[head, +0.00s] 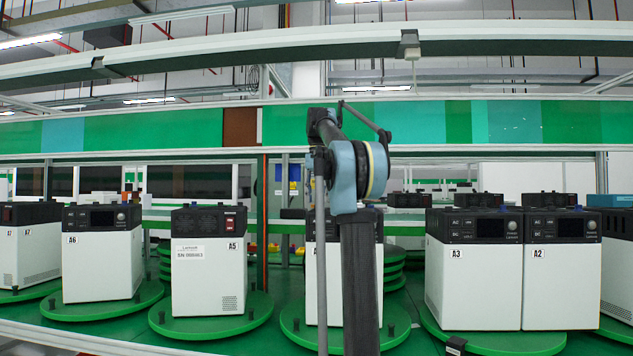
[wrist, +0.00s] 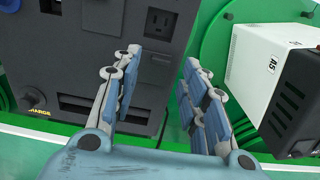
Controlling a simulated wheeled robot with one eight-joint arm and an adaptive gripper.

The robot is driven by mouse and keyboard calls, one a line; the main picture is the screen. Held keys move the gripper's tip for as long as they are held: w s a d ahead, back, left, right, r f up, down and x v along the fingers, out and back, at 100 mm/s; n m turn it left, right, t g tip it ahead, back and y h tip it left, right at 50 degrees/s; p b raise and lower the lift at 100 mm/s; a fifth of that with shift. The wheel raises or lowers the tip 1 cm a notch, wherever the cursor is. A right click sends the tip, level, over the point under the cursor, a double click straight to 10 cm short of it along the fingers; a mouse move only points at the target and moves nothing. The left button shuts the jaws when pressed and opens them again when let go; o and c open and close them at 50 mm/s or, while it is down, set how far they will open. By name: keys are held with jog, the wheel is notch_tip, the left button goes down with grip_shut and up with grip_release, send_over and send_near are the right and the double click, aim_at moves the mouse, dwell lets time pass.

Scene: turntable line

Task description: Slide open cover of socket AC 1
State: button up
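In the wrist view, the dark panel of a unit (wrist: 98,30) fills the upper left. A square socket (wrist: 160,22) with visible slots sits on it near the top. A flat dark rectangular area (wrist: 152,72) lies below it, partly behind the left finger; I cannot tell whether it is a closed cover. No AC 1 label is readable. My gripper (wrist: 163,60) is open and empty, its fingers in front of the panel's lower right. Contact is not clear. In the head view my arm blocks much of the unit behind it, and the gripper is hidden.
Several white units with dark tops stand on green turntables, including A5 (head: 208,275), A6 (head: 100,265) and A3 (head: 465,285). A5 also shows in the wrist view (wrist: 262,68), close to my right finger. A white rail (head: 95,338) runs along the front.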

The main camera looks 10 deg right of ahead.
aim_at(318, 209)
notch_tip(318, 209, up, 10)
dwell(0.6)
jog(key=shift+w, duration=0.1)
dwell(0.3)
